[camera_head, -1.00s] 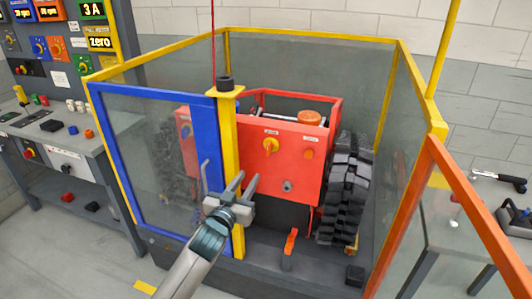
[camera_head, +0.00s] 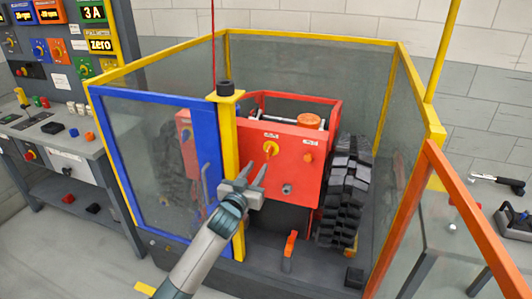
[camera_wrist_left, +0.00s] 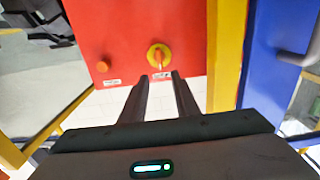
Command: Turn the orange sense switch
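The red carrier (camera_head: 290,180) has two round controls on its front panel. One is a yellow disc with an orange handle (camera_head: 271,148), also in the left wrist view (camera_wrist_left: 158,57); its handle looks about upright. The other is a plain orange knob (camera_head: 308,157) to its right, which shows at left in the wrist view (camera_wrist_left: 102,66). The small labels are unreadable, so I cannot tell which is the sense switch. My left gripper (camera_head: 252,168) is open and empty. Its fingers point at the yellow disc, apparently short of it. My right gripper is not in view.
A yellow post (camera_head: 229,135) and a blue-framed door (camera_head: 150,94) stand close beside my left gripper. Clear panels with yellow rails enclose the carrier. A large black tyre (camera_head: 346,190) is at its right. A bench (camera_head: 55,140) with other controls stands at left.

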